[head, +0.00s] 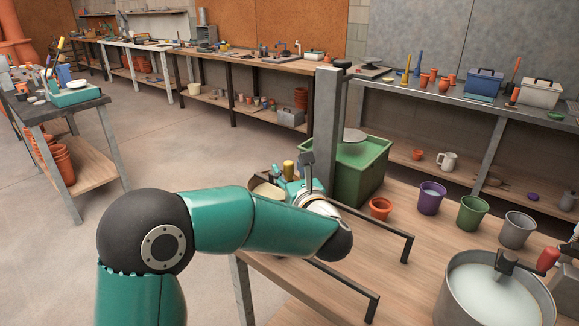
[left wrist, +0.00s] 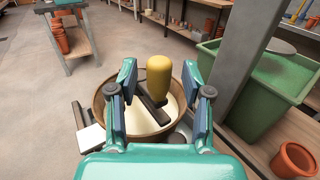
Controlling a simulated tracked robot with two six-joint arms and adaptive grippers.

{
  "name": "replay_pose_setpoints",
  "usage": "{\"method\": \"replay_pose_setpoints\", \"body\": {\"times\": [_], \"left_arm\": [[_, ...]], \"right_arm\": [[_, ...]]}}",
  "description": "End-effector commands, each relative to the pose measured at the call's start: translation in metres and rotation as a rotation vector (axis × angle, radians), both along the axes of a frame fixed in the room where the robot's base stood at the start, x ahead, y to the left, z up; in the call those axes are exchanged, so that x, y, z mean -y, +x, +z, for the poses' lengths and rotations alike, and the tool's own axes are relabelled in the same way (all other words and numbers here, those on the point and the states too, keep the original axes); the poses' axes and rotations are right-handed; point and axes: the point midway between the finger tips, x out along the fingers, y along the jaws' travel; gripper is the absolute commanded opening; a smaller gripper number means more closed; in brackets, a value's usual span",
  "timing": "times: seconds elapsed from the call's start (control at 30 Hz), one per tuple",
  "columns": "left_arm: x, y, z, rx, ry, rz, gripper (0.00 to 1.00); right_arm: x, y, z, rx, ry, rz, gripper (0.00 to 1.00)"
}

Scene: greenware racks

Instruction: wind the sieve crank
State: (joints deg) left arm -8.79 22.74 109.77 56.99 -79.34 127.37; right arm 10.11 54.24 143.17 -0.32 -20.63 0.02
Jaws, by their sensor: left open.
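A round sieve (left wrist: 101,112) with a tan rim and pale contents sits below my left gripper in the left wrist view. Its crank has a dark arm (left wrist: 150,100) and an upright yellow handle (left wrist: 159,78). My left gripper (left wrist: 158,84) is open, with one finger on each side of the yellow handle and gaps showing between. In the head view the yellow handle (head: 289,168) shows just beyond my left gripper (head: 286,184), and my arm hides most of the sieve. My right gripper is not in view.
A grey post (head: 326,130) and a green tub (head: 362,172) stand close right of the sieve. A terracotta pot (head: 381,208) and several buckets stand on the wooden bench. A metal pot (head: 452,300) with a red-handled crank (head: 548,259) is at the front right.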

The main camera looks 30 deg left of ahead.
Motion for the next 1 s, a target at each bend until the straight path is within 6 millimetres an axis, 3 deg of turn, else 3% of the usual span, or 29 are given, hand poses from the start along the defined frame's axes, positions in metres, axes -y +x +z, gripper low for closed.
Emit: {"method": "replay_pose_setpoints", "body": {"times": [0.37, 0.67, 1.0], "left_arm": [[-0.0053, 0.003, -0.0005, 0.0, 0.0, 0.0, 0.5], [-0.0053, 0.0026, -0.0005, 0.0, 0.0, 0.001, 0.0], [-0.0057, 0.0022, -0.0016, 0.002, -0.001, -0.014, 0.0]], "right_arm": [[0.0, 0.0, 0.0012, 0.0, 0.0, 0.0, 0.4], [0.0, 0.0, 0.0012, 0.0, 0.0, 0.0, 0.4], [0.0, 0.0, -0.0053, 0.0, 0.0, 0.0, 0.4]]}}
